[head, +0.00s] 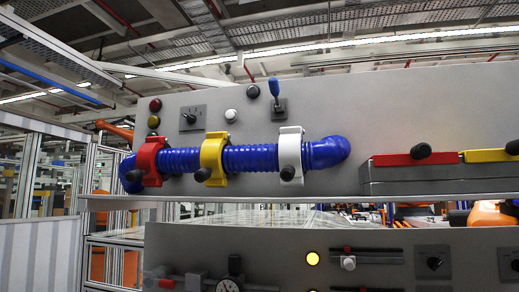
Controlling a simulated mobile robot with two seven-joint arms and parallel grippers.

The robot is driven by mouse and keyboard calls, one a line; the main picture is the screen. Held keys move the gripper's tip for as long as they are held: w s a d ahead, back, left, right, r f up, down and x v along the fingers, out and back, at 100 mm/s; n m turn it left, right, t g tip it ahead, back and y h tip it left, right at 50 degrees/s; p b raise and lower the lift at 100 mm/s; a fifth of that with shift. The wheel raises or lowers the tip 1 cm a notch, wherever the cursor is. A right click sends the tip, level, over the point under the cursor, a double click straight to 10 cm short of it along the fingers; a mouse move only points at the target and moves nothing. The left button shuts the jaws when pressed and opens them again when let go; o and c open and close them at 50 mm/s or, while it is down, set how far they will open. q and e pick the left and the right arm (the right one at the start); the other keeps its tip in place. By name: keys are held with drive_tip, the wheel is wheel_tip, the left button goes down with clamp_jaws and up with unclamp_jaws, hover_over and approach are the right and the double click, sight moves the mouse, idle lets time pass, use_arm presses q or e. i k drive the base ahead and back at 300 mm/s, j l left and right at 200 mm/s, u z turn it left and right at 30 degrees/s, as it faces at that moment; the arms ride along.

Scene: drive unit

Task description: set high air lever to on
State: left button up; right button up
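No lever carries a readable label, so I cannot tell which one is the high air lever. In the head view, a blue-handled lever (274,88) stands upright, tilted slightly left, on a dark square plate at the top of the upper grey panel (400,115). Neither of my grippers is in view.
A blue ribbed hose (250,158) crosses the panel through red (148,160), yellow (212,158) and white (291,155) clamps with black knobs. A grey block (430,180) juts out at right. The lower panel (400,240) has a lit yellow lamp (312,258), a gauge (229,285) and knobs.

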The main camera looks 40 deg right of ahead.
sight(274, 83)
drive_tip(key=j+z, duration=0.15)
drive_tip(key=z, duration=0.25)
drive_tip(key=i+j+z, duration=0.1)
drive_tip(key=z, duration=0.3)
drive_tip(key=j+z, duration=0.25)
drive_tip(key=z, duration=0.15)
